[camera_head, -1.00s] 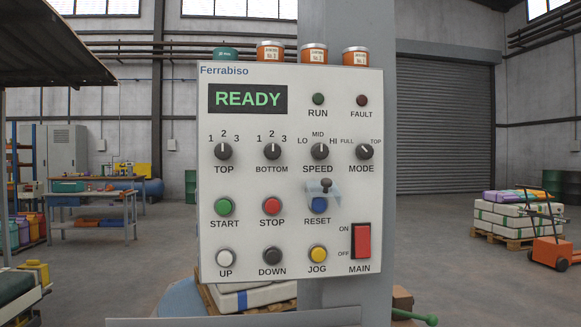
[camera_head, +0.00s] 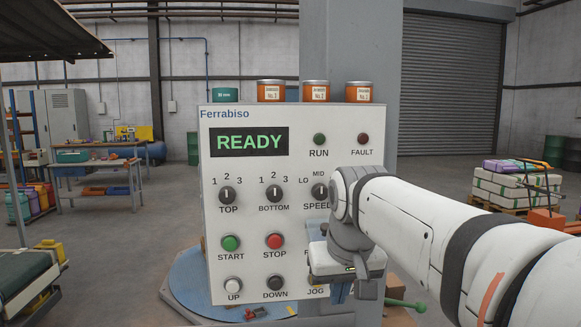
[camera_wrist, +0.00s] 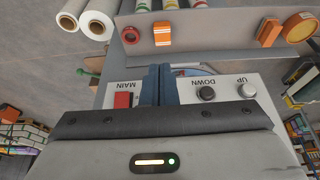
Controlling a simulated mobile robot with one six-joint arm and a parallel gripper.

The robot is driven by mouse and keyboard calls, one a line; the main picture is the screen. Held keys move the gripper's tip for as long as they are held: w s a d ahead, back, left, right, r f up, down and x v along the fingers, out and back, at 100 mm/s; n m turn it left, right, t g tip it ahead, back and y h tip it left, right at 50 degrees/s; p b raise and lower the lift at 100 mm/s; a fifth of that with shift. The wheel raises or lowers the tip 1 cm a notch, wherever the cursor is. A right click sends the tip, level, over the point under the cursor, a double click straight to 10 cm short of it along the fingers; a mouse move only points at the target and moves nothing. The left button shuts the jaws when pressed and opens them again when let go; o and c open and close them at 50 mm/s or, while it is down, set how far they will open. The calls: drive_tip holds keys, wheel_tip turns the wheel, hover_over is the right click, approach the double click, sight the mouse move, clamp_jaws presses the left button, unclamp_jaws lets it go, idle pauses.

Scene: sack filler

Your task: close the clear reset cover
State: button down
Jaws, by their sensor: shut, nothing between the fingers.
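The white control panel (camera_head: 255,175) faces me in the head view, with its display reading READY. My gripper (camera_head: 340,292) is in front of the panel's lower right, and its blue fingers point down near the JOG label (camera_head: 317,292). In the wrist view my gripper (camera_wrist: 158,85) has both fingers together, with nothing between them. The clear reset cover and the blue RESET button are hidden behind my wrist in the head view, and I cannot make them out in the wrist view. I cannot tell whether the fingers touch the panel.
The wrist view shows the panel upside down, with the red MAIN switch (camera_wrist: 123,100), the DOWN button (camera_wrist: 207,93) and the UP button (camera_wrist: 247,91) close to the fingers. The START (camera_head: 231,243) and STOP (camera_head: 274,241) buttons are uncovered. Several cans stand on top of the panel.

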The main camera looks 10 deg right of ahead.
drive_tip(key=t+p, duration=0.2)
drive_tip(key=p, duration=0.6)
approach(326, 227)
drive_tip(key=p+x, duration=0.1)
drive_tip(key=x, duration=0.5)
drive_tip(key=shift+w+f, duration=0.25)
drive_tip(key=shift+f, duration=0.1)
drive_tip(key=shift+f, duration=0.1)
